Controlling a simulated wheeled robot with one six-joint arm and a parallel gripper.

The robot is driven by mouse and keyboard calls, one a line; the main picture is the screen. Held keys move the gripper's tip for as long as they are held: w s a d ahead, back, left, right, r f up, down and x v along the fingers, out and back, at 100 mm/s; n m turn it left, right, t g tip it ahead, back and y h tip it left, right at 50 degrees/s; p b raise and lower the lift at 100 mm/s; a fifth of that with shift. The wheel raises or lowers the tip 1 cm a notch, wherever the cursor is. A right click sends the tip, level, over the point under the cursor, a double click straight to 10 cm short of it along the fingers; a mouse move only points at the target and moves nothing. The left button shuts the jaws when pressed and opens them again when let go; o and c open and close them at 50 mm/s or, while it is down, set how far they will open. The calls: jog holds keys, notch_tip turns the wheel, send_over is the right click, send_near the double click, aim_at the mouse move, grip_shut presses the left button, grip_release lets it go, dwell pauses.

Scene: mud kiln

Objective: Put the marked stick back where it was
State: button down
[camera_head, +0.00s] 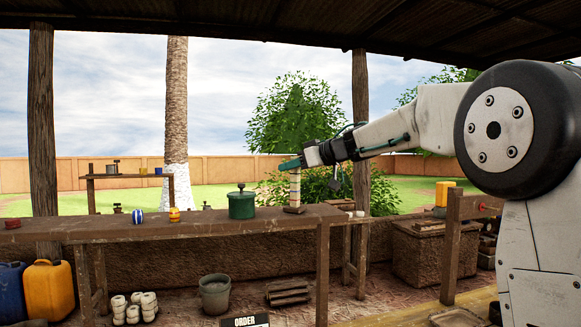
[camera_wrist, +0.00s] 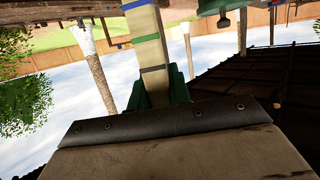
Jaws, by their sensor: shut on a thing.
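The marked stick (camera_head: 295,188) is pale and upright in the head view, hanging below my gripper (camera_head: 292,163). In the wrist view the stick (camera_wrist: 148,48) shows blue and green bands across its pale face. My gripper's green fingers (camera_wrist: 158,95) are shut on one end of it. The stick's lower end is over a small dark brown piece (camera_head: 294,210) near the right end of the long wooden table (camera_head: 200,230). I cannot tell whether the stick touches that piece or the table.
A green lidded pot (camera_head: 242,205) stands on the table just left of the stick. Further left are a blue-striped ball (camera_head: 137,217), an orange banded item (camera_head: 174,215) and a red disc (camera_head: 12,223). The tabletop between ball and red disc is mostly clear.

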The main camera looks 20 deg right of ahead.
jog(key=shift+f, duration=0.1)
jog(key=c, duration=1.3)
grip_release()
jog(key=v, duration=1.2)
